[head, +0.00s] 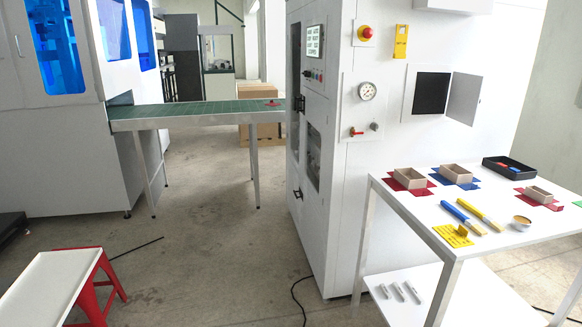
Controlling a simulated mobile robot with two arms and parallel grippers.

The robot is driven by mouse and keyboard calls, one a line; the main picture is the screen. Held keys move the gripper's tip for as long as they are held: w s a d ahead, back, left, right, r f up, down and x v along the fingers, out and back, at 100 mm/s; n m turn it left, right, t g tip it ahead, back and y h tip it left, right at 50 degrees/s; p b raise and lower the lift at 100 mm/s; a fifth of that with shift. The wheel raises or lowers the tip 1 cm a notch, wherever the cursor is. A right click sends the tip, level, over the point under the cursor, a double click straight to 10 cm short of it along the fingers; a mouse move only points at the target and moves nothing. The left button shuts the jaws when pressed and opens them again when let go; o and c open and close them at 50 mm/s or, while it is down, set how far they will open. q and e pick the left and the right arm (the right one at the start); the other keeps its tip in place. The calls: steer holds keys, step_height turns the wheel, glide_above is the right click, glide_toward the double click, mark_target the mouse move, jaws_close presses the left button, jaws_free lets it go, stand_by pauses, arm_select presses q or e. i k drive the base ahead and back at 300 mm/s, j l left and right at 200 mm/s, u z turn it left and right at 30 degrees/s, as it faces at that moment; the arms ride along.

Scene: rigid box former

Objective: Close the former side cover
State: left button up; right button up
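The former is the tall white machine (350,220) right of centre. On its right-hand face, a small side cover (465,98) stands swung open on its right edge. The cover is a plain light grey panel angled out from the wall. Left of it, the dark square opening (432,93) is exposed. Neither of my grippers shows in the head view, and nothing touches the cover.
A white table (400,197) with small boxes, coloured sheets and brushes stands in front of the cover's face. A green conveyor (200,113) joins the machines at left. A red-legged stool (60,280) stands lower left. The middle floor is mostly clear, with a cable near the former.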

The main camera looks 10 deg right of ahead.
mark_target(464, 99)
steer(key=k+l, duration=0.15)
steer(key=l, duration=0.3)
steer(key=k+l, duration=0.1)
steer(key=l, duration=0.3)
steer(key=k+l+u, duration=0.1)
steer(key=l, duration=0.35)
steer(key=k+l, duration=0.2)
steer(key=l, duration=0.2)
steer(key=k+l+u, duration=0.1)
steer(key=l, duration=0.3)
steer(key=k+l, duration=0.2)
steer(key=l, duration=0.2)
steer(key=k+l, duration=0.15)
steer(key=l, duration=0.25)
steer(key=l+u, duration=0.15)
steer(key=l, duration=1.55)
steer(key=l+u, duration=0.15)
steer(key=l, duration=1.5)
